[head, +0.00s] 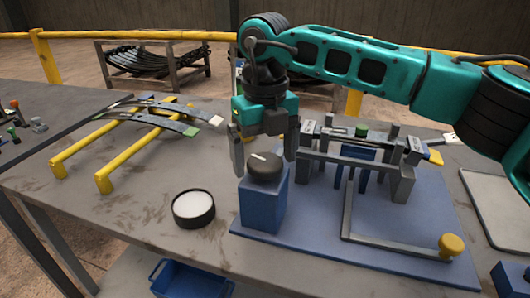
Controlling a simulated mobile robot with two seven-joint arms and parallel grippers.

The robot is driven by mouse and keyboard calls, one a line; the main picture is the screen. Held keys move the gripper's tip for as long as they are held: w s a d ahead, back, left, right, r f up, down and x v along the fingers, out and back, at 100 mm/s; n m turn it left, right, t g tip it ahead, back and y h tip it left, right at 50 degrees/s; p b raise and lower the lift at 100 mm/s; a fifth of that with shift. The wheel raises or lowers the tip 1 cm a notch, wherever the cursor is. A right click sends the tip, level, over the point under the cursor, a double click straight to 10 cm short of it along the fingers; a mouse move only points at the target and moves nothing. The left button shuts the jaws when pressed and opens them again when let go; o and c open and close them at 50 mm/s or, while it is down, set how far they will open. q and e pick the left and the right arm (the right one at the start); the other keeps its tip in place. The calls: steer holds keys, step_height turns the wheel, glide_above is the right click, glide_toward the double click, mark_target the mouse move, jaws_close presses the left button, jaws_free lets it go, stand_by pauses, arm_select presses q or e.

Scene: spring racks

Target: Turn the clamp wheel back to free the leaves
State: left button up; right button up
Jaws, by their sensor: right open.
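The clamp wheel appears to be the dark round knob (265,170) with a white mark on top. It sits on a blue block (264,205) at the left end of the blue base plate (330,250). My right gripper (264,159) points down over the knob, open, with one finger on each side. I cannot tell whether the fingers touch it. Leaves (345,140) lie across the grey clamp frame (402,185) just right of the gripper, partly hidden by it. My left gripper is not in view.
A bent grey lever with a yellow knob (452,244) lies along the plate's front right. A round black tub with white contents (194,207) stands left of the block. Yellow rails (103,180) hold more leaves at the left. A blue bin (190,282) sits below the front edge.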

mark_target(265, 161)
step_height(265, 161, up, 13)
steer(key=p, duration=0.1)
stand_by(0.5)
